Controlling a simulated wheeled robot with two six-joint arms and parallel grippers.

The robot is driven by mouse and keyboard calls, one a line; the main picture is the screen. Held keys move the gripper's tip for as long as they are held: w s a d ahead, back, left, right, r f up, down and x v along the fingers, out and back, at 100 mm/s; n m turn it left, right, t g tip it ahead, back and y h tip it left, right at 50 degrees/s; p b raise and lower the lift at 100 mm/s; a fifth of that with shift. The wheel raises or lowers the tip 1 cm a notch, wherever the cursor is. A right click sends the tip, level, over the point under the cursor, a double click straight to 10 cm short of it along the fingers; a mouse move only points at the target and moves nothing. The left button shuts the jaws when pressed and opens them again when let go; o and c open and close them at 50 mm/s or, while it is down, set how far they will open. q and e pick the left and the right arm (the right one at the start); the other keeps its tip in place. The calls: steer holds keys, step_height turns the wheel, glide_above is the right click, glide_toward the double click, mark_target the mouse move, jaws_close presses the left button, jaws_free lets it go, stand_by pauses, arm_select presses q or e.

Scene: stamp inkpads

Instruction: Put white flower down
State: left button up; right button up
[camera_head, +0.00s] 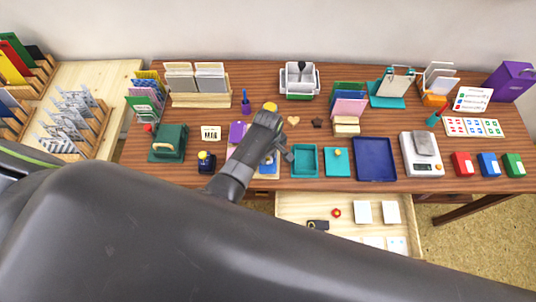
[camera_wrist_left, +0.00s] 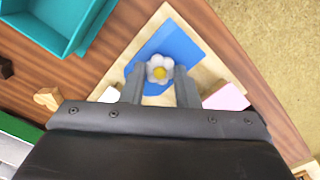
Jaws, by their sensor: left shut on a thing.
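The white flower (camera_wrist_left: 158,70) with a yellow centre sits between the fingertips of my left gripper (camera_wrist_left: 160,88) in the left wrist view. The gripper is shut on it. Below it is a blue piece (camera_wrist_left: 186,44) on a pale board (camera_wrist_left: 212,70); I cannot tell whether the flower touches the blue. In the head view my left gripper (camera_head: 284,148) is over the front middle of the table, and I cannot make out the flower there. My right gripper is not in view.
A teal tray (camera_head: 305,148) stands just right of the gripper, with a dark blue tray (camera_head: 375,146) and a scale (camera_head: 408,150) farther right. A wooden heart (camera_head: 293,121) lies behind. An open drawer (camera_head: 290,212) juts out at the front. A dark stamp (camera_head: 206,168) is at left.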

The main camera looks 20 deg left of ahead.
mark_target(268, 158)
arm_select(q)
steer(key=shift+f, duration=0.15)
steer(key=o, duration=0.9)
steer(key=shift+c, duration=0.2)
step_height(268, 158, up, 12)
steer(key=shift+r, duration=0.2)
